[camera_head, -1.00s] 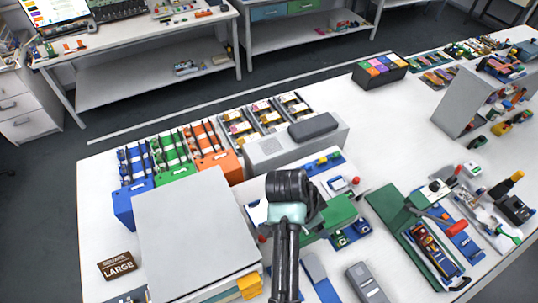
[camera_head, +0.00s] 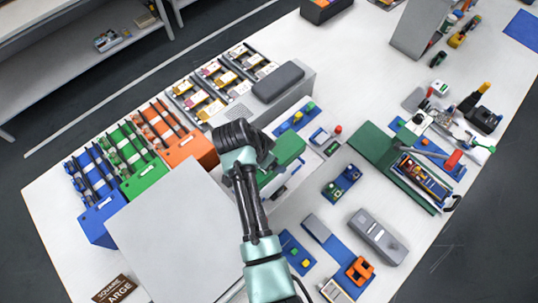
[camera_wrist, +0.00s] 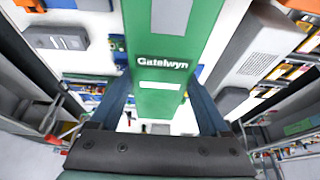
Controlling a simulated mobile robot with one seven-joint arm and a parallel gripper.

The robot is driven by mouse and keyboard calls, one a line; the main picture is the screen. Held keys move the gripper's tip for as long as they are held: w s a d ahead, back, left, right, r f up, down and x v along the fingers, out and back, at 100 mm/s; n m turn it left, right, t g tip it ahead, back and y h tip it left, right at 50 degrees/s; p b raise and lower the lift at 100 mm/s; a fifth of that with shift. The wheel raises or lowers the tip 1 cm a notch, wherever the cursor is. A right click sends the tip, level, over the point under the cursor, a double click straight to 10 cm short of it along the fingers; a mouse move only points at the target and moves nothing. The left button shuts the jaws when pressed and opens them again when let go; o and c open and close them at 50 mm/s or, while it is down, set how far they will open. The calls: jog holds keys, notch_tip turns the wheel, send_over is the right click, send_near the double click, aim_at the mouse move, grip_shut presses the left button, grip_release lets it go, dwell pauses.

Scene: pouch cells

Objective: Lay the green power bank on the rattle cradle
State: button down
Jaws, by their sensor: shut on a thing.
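The green power bank (camera_wrist: 165,50), a long flat green case lettered "Gatelwyn", lies between the two fingers of my gripper (camera_wrist: 162,100) in the wrist view. My gripper is shut on it. In the head view the power bank (camera_head: 289,148) shows as a green block beside my dark wrist, and the fingertips are hidden. A grey box with a perforated panel and a dark rounded pad on top, probably the rattle cradle (camera_head: 300,88), stands just beyond the power bank. It appears right of the power bank in the wrist view (camera_wrist: 258,62).
Blue (camera_head: 100,212), green (camera_head: 146,181) and orange (camera_head: 190,149) racks stand left of the grey box. A large pale grey box (camera_head: 170,235) stands in front of them. A green fixture with a lever (camera_head: 372,147) and a grey device (camera_head: 378,236) lie to the right.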

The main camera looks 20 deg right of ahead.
jog(key=shift+w, duration=0.15)
jog(key=shift+a+f, duration=0.1)
jog(key=shift+f, duration=0.05)
jog(key=shift+f+b, duration=0.8)
jog(key=shift+f, duration=0.05)
jog(key=shift+f+b, duration=1.5)
jog(key=shift+f, duration=0.4)
jog(key=shift+f+b, duration=0.9)
jog(key=shift+f, duration=0.4)
jog(key=shift+c, duration=0.3)
grip_release()
jog(key=shift+r, duration=0.1)
jog(key=shift+o, duration=0.3)
